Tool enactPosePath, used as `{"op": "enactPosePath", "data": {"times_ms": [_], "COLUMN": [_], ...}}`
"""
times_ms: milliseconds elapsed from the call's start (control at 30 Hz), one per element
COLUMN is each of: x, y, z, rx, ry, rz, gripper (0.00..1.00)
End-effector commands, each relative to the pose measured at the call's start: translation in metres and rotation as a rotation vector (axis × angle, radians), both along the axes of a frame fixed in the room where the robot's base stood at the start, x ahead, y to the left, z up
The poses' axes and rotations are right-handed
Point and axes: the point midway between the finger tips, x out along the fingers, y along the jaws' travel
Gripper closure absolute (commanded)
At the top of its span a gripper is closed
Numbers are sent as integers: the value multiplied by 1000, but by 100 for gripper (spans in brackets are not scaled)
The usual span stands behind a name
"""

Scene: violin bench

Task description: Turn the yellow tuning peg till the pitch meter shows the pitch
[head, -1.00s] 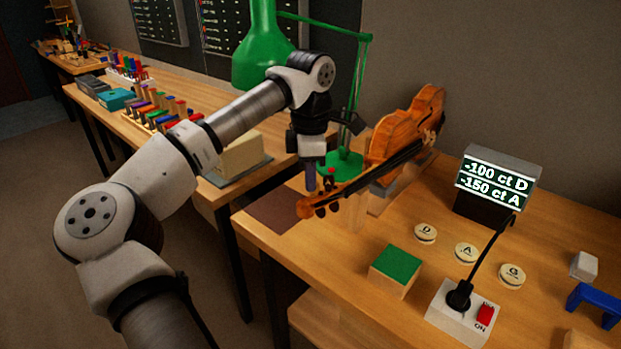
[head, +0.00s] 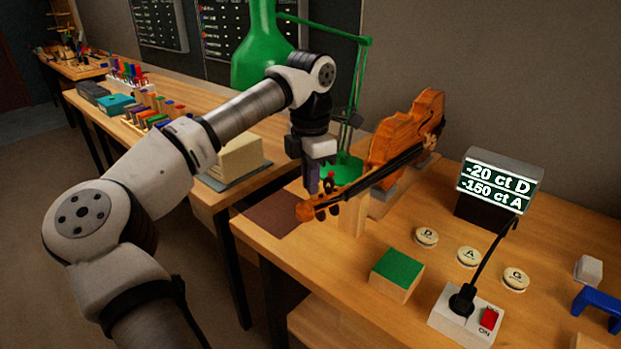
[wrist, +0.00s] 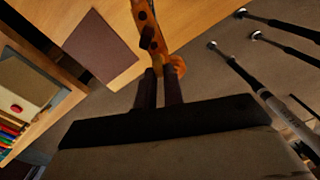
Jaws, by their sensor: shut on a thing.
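An orange-brown violin (head: 400,140) rests tilted in a wooden stand on the bench, its scroll end toward me. It also shows in the wrist view (wrist: 146,22). My gripper (head: 316,186) is at the left side of the pegbox, pointing down, and in the wrist view its fingers (wrist: 160,78) are shut close to the pegbox. A red peg tip (head: 331,176) shows beside the fingers. The pitch meter (head: 498,185) reads -20 ct D and -150 ct A.
Round buttons D (head: 427,237), A (head: 469,257) and G (head: 515,279) lie in front of the meter. A green-topped block (head: 399,268) and a switch box (head: 466,318) with a thin stalk stand nearer. A green lamp (head: 262,45) stands behind my arm.

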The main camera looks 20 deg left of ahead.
Motion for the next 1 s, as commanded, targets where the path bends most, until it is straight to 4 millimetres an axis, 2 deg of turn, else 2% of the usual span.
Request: {"op": "enactPosePath", "data": {"times_ms": [167,200,333,600,733,867,1000], "x": [0,0,0,0,0,1,1], "y": [1,1,0,0,1,0,0], "z": [0,0,0,0,7,27,60], "rx": [1,1,1,0,1,2,2], "ry": [0,0,0,0,-1,-2,-4], "rz": [0,0,0,-1,0,-1,1], "gripper": [100,87,70,69,69,69,69]}}
